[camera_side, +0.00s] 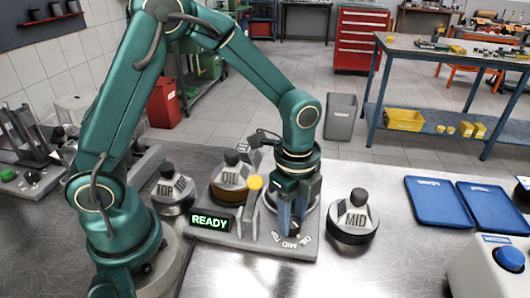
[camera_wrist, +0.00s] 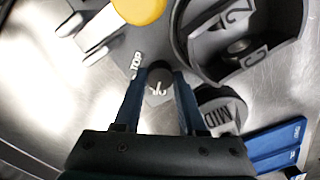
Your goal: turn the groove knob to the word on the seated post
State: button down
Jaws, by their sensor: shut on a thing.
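My gripper (camera_side: 284,232) points down at the front of the grey fixture (camera_side: 232,236). In the wrist view its two blue fingers (camera_wrist: 158,92) are shut on a small dark round knob (camera_wrist: 158,76), one on each side. The knob has a white mark on top; I cannot tell which word it faces. The words OIL, MID and TOP lie around the knob on the fixture, with TOP (camera_wrist: 136,66) beside it in the wrist view. The side view hides the knob behind the fingers.
A lit READY display (camera_side: 209,221) and a yellow button (camera_side: 255,182) are on the fixture. A TOP post (camera_side: 172,190) stands left, a MID post (camera_side: 352,218) right. A grey cup (camera_wrist: 242,45) is close to the fingers. Blue trays (camera_side: 437,203) lie farther right.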

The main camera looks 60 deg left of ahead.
aim_at(292, 222)
dwell(0.3)
jog(key=shift+c, duration=2.4)
grip_release()
jog(key=shift+r, duration=2.6)
